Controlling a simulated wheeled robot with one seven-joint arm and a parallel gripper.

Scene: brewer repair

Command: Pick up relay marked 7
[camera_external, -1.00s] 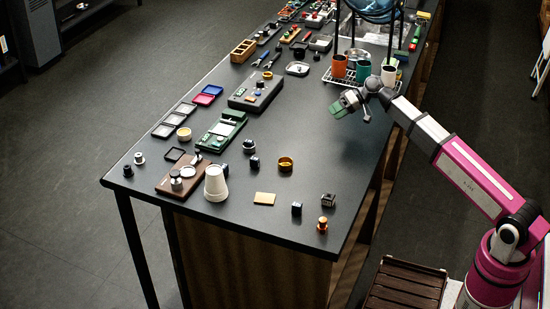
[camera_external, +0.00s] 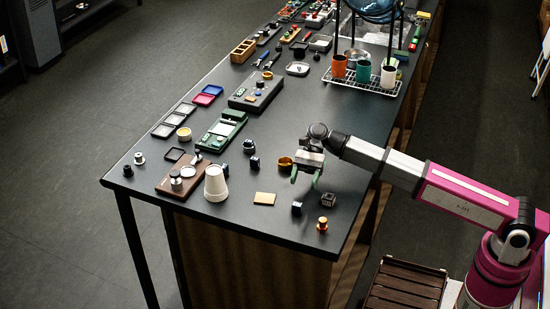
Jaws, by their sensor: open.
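Several small dark blocks that look like relays lie on the near part of the black table. One dark block (camera_external: 297,209) is near the front edge, a second block (camera_external: 328,200) is just right of it, and a third block (camera_external: 254,162) is farther left. Their markings are too small to read, so I cannot tell which is marked 7. My gripper (camera_external: 305,179) has green fingers, points down and is open with nothing seen between them. It is above the table, behind the first two blocks.
A brass ring-like cup (camera_external: 285,163) is just left of my gripper. An orange knob-like part (camera_external: 322,224) stands near the front edge. A tan card (camera_external: 264,199) and a white cup (camera_external: 215,184) are to the left. A wire rack (camera_external: 352,82) with mugs stands behind.

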